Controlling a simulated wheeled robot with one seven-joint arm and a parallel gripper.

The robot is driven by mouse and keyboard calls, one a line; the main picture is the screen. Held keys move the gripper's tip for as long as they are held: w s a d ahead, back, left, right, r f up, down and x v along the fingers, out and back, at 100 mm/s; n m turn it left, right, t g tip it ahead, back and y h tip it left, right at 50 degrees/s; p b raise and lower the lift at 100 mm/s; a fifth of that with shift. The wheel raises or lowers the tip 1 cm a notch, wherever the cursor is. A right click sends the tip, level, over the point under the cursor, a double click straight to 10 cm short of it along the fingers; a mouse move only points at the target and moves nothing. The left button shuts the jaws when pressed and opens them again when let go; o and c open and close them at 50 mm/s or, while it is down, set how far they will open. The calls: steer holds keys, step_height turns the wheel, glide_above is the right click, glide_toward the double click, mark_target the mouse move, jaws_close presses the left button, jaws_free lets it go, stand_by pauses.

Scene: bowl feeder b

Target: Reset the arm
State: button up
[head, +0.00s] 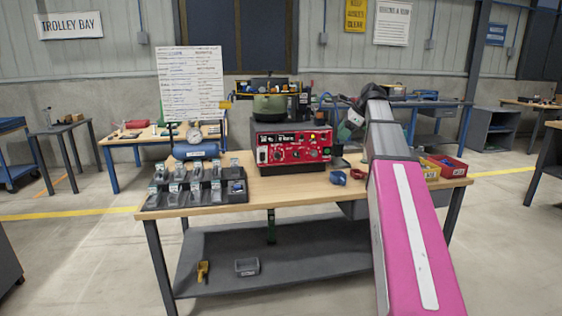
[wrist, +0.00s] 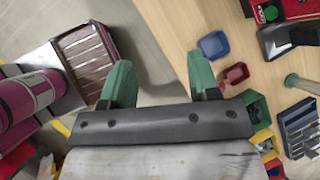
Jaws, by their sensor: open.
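My gripper (wrist: 160,78) shows in the wrist view with its two green fingers wide apart and nothing between them. Past the fingertips are bare floor and the edge of the wooden workbench. In the head view my pink and grey arm reaches over the right part of the workbench (head: 290,187). My gripper (head: 343,131) is small there, raised above the bench just right of the red feeder unit (head: 292,147). Its fingers are partly hidden in that view.
A green bowl (head: 270,107) tops the feeder. A black rack (head: 195,193) of several small parts lies front left, with a blue cylinder (head: 196,150) behind. Blue (head: 338,178) and red (head: 360,176) cups stand near my arm. A red bin (head: 447,165) sits at right.

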steer(key=s+a+f+n+h, duration=0.1)
steer(key=s+f+n, duration=0.2)
steer(key=f, duration=0.6)
steer(key=s+a+f+n+g+h, duration=0.1)
steer(key=s+f+n, duration=0.2)
steer(key=f, duration=0.7)
steer(key=s+a+f+n+h, duration=0.1)
steer(key=s+a+f+n, duration=0.15)
steer(key=f, duration=0.65)
steer(key=s+f+n+g+h, duration=0.1)
steer(key=s+f+n+h, duration=0.2)
steer(key=s+f+n, duration=0.8)
steer(key=s+f, duration=0.5)
steer(key=f, duration=0.4)
steer(key=shift+a+g, duration=0.25)
steer(key=shift+g, duration=0.15)
steer(key=shift+o, duration=0.3)
steer(key=shift+s, duration=0.1)
